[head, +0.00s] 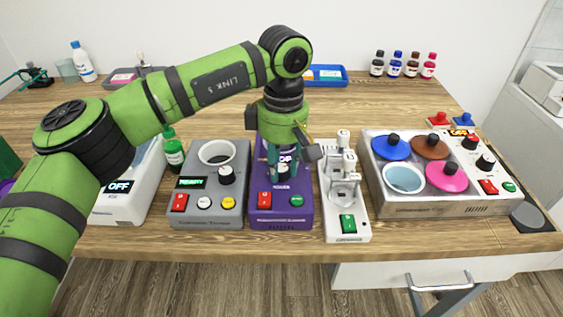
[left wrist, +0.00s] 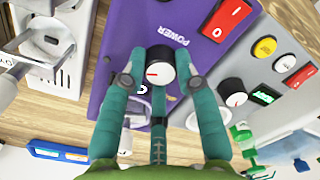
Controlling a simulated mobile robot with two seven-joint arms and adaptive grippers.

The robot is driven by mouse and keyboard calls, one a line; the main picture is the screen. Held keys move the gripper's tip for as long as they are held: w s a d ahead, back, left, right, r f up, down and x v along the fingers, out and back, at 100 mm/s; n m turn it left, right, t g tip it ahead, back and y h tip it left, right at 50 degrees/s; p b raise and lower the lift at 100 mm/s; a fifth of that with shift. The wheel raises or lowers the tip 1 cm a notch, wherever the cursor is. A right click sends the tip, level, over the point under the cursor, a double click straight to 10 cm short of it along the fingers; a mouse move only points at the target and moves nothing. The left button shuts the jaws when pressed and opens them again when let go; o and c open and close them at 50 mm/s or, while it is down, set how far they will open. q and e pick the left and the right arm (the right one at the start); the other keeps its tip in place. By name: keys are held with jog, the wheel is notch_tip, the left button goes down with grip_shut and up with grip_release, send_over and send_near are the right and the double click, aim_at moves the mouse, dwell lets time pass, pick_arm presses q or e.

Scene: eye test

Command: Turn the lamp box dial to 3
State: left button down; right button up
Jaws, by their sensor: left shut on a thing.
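The purple box (head: 259,212) stands in the middle of the bench, with a red switch and a green button at its front. I take it as the lamp box, though its name label is too small to read. In the left wrist view its dial (left wrist: 160,72) has a white cap, a black body and a red mark pointing left, beside the word POWER. My left gripper (head: 283,172) reaches down over the box from above. In the left wrist view its teal fingers (left wrist: 160,62) are shut around the dial. The fingers mostly hide the dial in the head view. My right gripper is not in view.
Close on the left is a grey box (head: 211,205) with a round well and a knob. Close on the right is a white device (head: 346,228) with a green switch. A unit with coloured discs (head: 440,207) stands further right. Several small bottles (head: 394,68) stand at the back.

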aim_at(283, 166)
pick_arm(q)
jog(key=c, duration=0.9)
grip_release()
notch_tip(283, 166, up, 12)
jog(key=shift+w+d, duration=0.15)
